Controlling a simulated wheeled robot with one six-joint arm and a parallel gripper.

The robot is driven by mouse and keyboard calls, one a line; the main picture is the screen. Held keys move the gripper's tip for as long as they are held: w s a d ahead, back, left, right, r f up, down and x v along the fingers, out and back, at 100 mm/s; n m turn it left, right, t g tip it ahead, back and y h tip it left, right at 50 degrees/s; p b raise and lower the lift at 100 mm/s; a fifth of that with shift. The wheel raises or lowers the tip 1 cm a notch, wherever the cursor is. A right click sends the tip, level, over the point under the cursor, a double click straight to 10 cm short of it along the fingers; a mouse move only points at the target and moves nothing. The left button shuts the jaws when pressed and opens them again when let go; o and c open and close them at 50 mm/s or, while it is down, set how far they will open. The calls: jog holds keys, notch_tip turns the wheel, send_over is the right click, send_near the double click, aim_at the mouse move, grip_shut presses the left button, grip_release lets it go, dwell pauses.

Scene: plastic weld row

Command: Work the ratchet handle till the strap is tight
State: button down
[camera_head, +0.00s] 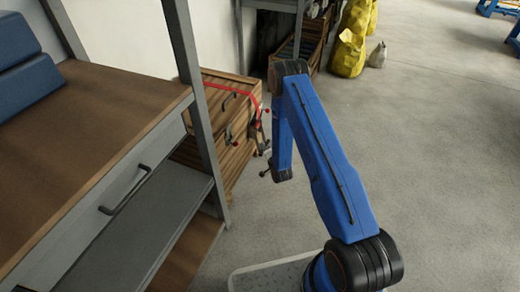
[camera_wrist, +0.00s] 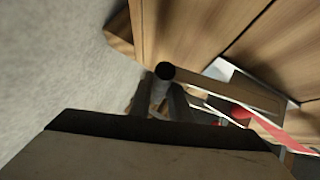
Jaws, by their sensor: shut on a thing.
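A red strap (camera_head: 232,88) runs over the top of a wooden chest (camera_head: 236,158) and down its front edge. In the wrist view the red strap (camera_wrist: 290,137) shows at the right. The ratchet, a small dark metal piece (camera_head: 259,138), sits at the chest's right side. My gripper (camera_wrist: 160,101) is shut on the ratchet handle, whose round black end (camera_wrist: 165,71) sticks out beyond the fingers. In the head view the fingers are too small to make out clearly. I cannot tell how tight the strap is.
A shelf rack with a brown top (camera_head: 85,135) and a grey post (camera_head: 190,60) stands at the left, close to the chest. Yellow bags (camera_head: 350,45) stand at the back. The grey floor (camera_head: 430,130) to the right is clear.

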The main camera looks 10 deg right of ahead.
jog(key=s+d+r+n+g+h, duration=0.4)
jog(key=d+r, duration=0.3)
jog(key=r, duration=0.3)
jog(key=shift+s+d+g, duration=0.25)
jog(key=shift+s+g, duration=0.15)
jog(key=shift+s, duration=0.3)
jog(key=shift+r, duration=0.1)
